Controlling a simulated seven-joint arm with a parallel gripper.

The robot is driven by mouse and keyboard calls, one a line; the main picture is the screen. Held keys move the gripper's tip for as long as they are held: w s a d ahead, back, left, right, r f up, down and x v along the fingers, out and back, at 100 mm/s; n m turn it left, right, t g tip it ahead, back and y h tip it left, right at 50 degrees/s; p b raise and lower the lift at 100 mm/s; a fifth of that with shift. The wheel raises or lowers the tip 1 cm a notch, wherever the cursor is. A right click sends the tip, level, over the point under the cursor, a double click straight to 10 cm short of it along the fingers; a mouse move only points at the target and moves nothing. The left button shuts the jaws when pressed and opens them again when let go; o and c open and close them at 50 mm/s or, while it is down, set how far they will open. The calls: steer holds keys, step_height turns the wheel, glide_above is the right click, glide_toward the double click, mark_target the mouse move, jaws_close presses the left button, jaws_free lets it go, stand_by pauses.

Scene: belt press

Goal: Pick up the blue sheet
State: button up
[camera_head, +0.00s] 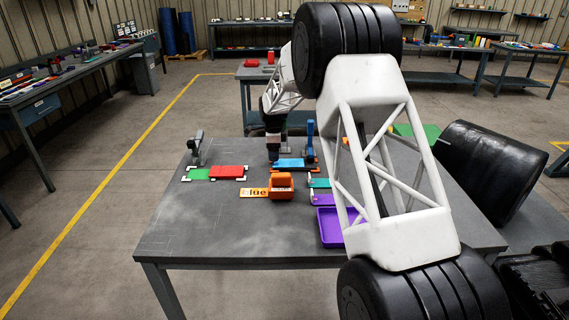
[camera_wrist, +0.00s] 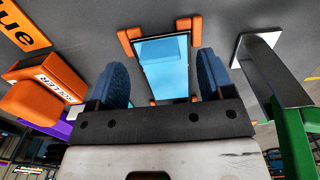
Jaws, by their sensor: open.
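The blue sheet (camera_head: 289,163) lies flat on the table among orange corner brackets. It also shows in the wrist view (camera_wrist: 166,82), with a darker blue block or patch (camera_wrist: 160,50) at its far end; I cannot tell which. My gripper (camera_head: 273,156) is above the sheet's left part in the head view. In the wrist view, the two blue-padded fingers of my gripper (camera_wrist: 161,72) are apart, one on each side of the sheet, with nothing held between them. The gripper body hides the sheet's near end, and the gap in height is hard to judge.
An orange roller (camera_wrist: 45,85) and an orange label (camera_wrist: 20,25) lie to one side. Red (camera_head: 229,171) and green (camera_head: 199,174) sheets lie left; a purple tray (camera_head: 327,232) sits in front. The table's front left is clear.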

steer(key=shift+f, duration=1.6)
steer(key=shift+c, duration=0.3)
steer(key=c, duration=0.9)
steer(key=shift+c, duration=0.2)
steer(key=shift+r, duration=0.1)
step_height(320, 180, up, 18)
